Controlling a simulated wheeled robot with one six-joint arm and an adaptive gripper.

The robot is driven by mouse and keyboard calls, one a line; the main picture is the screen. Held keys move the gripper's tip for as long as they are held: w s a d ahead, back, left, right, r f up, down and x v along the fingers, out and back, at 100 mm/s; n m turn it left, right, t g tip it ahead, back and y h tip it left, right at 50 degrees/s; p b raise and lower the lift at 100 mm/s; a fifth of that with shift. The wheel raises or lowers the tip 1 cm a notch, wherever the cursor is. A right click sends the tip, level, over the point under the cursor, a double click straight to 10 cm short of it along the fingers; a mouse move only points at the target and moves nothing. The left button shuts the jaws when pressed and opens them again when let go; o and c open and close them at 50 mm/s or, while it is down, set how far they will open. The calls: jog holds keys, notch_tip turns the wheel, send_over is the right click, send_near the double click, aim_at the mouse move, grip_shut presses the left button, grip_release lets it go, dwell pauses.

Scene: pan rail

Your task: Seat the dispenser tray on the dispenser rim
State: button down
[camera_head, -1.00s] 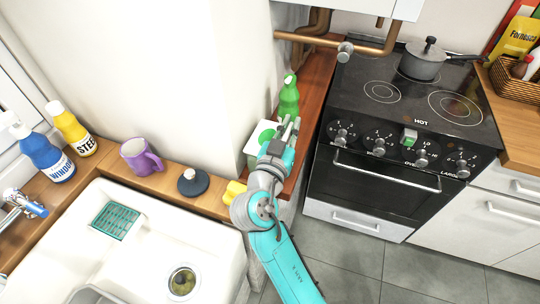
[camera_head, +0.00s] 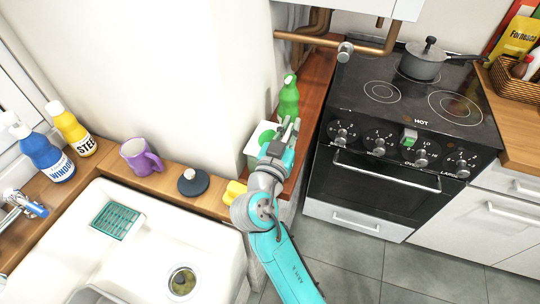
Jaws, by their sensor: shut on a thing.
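My gripper (camera_head: 286,129) is over the narrow wooden counter between the wall corner and the stove. Its fingers are shut, and the thing between them, taken as the dispenser tray, is too small and covered to make out. A white box with a green round patch on top (camera_head: 266,137), which looks like the dispenser, stands just left of the gripper and is partly hidden by it. I cannot tell whether the held thing touches its rim.
A green bottle (camera_head: 289,97) stands close behind the gripper. A yellow item (camera_head: 234,192) lies by my forearm. A dark round-based object (camera_head: 192,182) and a purple mug (camera_head: 140,156) stand along the sink ledge. The black stove (camera_head: 405,130) is to the right.

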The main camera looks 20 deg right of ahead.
aim_at(285, 140)
jog(key=shift+f, duration=0.35)
dwell(0.7)
jog(key=c, duration=1.5)
grip_release()
jog(key=shift+c, duration=0.2)
jog(key=shift+v, duration=1.75)
jog(key=o, duration=0.6)
jog(key=shift+c, duration=0.2)
jog(key=shift+c, duration=0.5)
